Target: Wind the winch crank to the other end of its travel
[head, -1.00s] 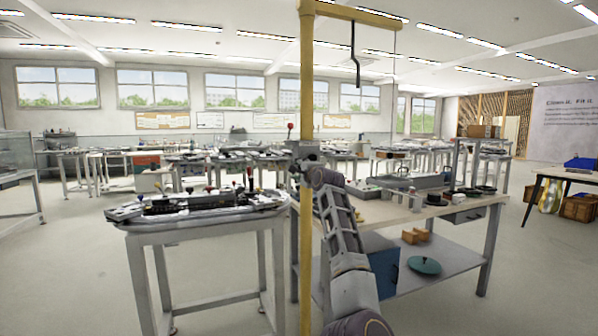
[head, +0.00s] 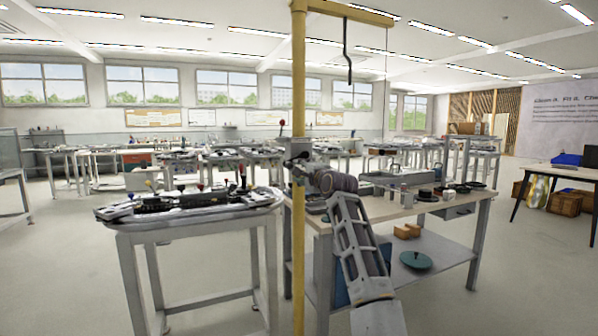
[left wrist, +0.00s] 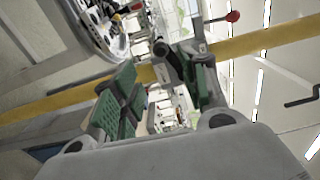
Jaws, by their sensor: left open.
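The winch crank shows as a short arm with a red knob (head: 282,123), pointing up beside the yellow post (head: 298,80) in the head view. The red knob also shows at the top of the left wrist view (left wrist: 232,16). My left gripper (head: 295,166) is small and partly hidden at the post, below the knob. In the left wrist view my left gripper (left wrist: 158,65) is open and empty, its green-padded fingers before the yellow post (left wrist: 265,40). The knob lies beyond the fingers, not between them. The winch body is mostly hidden. My right gripper is out of view.
A workbench (head: 385,208) with small items stands right, behind my arm. A dark hook (head: 347,50) hangs from the post's top beam. Open floor lies at the lower left.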

